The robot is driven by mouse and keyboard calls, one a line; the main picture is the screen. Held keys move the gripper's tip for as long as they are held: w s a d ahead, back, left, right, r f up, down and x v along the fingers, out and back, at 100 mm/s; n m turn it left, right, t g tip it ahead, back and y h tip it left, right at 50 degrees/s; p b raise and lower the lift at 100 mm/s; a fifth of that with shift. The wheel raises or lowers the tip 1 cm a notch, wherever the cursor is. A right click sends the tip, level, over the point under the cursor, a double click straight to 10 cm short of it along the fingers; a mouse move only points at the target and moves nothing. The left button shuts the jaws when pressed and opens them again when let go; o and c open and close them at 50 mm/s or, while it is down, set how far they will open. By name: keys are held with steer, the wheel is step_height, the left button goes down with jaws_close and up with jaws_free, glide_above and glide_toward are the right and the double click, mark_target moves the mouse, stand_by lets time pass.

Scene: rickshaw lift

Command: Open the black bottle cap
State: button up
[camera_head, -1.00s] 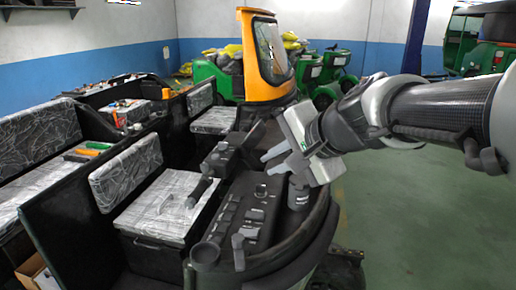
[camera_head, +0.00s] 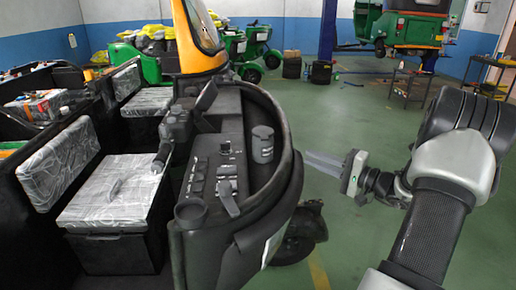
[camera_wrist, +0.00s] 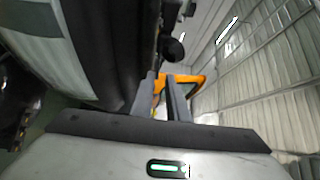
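A small dark grey bottle with a cap (camera_head: 262,132) stands upright in a recess at the right side of the black vehicle dashboard (camera_head: 215,185) in the head view. The cap appears to be on the bottle. My gripper (camera_head: 308,160) is to the right of the bottle, beyond the dashboard's rim, with its fingers pointing left towards it. The fingers hold nothing and do not touch the bottle. In the wrist view my gripper (camera_wrist: 160,92) shows two fingers with a gap between them. I cannot make out the bottle there.
The dashboard's curved black rim (camera_head: 288,180) lies between the bottle and my gripper. An orange windshield frame (camera_head: 200,40) rises behind the dashboard. A plastic-wrapped seat (camera_head: 112,195) is at the left. Green floor (camera_head: 345,235) is free at the right.

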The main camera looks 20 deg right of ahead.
mark_target(268, 140)
steer(key=x, duration=1.7)
steer(key=shift+w+d, duration=0.15)
steer(key=shift+c, duration=0.3)
jaws_close()
stand_by(0.5)
steer(key=shift+r+p, duration=0.15)
steer(key=shift+p, duration=0.15)
